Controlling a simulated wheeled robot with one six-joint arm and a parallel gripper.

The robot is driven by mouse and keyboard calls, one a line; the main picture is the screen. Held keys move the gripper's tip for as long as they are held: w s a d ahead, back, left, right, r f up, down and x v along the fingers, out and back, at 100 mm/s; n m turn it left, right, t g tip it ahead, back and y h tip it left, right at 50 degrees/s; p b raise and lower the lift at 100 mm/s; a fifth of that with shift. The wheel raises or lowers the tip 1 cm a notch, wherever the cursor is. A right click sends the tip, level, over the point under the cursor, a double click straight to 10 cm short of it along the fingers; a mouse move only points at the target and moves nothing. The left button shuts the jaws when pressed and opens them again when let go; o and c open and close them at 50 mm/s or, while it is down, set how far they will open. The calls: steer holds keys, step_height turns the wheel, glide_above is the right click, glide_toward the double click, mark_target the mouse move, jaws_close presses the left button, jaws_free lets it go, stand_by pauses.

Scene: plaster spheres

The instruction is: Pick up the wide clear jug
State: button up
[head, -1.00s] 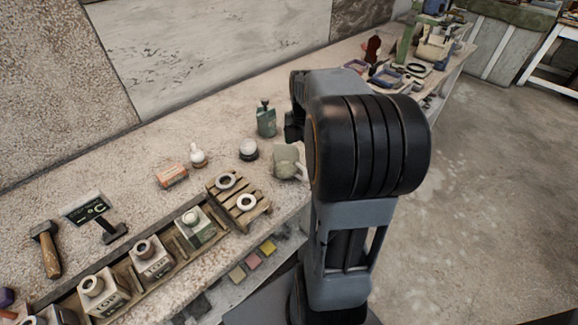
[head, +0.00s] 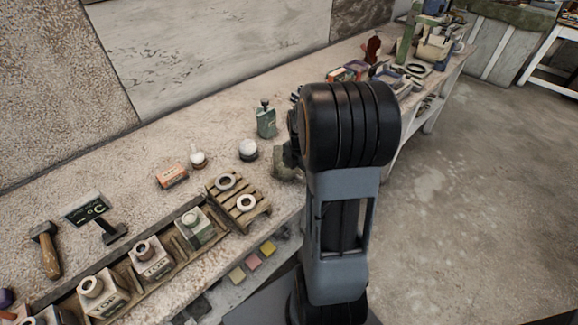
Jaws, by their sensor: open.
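The wide clear jug (head: 283,167) stands near the front edge of the bench, just right of a small wooden pallet. It looks pale grey-green and see-through, and my arm hides its right side. My gripper (head: 292,153) is at the jug's upper right, mostly hidden behind my own arm. Only a dark edge of it shows, overlapping the jug in the picture. It is open, and I cannot tell whether it touches the jug or is around it.
A green bottle (head: 266,119) and a white sphere on a dark base (head: 248,150) stand behind the jug. The wooden pallet (head: 225,199) with two rings is close at its left. An orange box (head: 171,176) lies farther left. Crowded items fill the bench's far end.

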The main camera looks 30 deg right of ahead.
steer(key=c, duration=1.2)
steer(key=shift+c, duration=0.2)
steer(key=shift+r, duration=0.1)
steer(key=shift+r, duration=0.55)
step_height(320, 180, up, 2)
steer(key=shift+s+a+r, duration=0.1)
steer(key=shift+a+r, duration=0.05)
steer(key=shift+r, duration=0.1)
steer(key=s+a+r, duration=0.2)
steer(key=a+r, duration=0.1)
steer(key=r, duration=0.2)
steer(key=shift+s+a, duration=0.3)
steer(key=shift+s, duration=0.1)
steer(key=s+a+r, duration=0.1)
steer(key=s+a, duration=0.1)
steer(key=s+a+r, duration=0.1)
steer(key=a, duration=0.1)
steer(key=s+a+r, duration=0.2)
steer(key=a, duration=0.1)
steer(key=shift+s+a+r, duration=0.1)
steer(key=shift+s, duration=0.25)
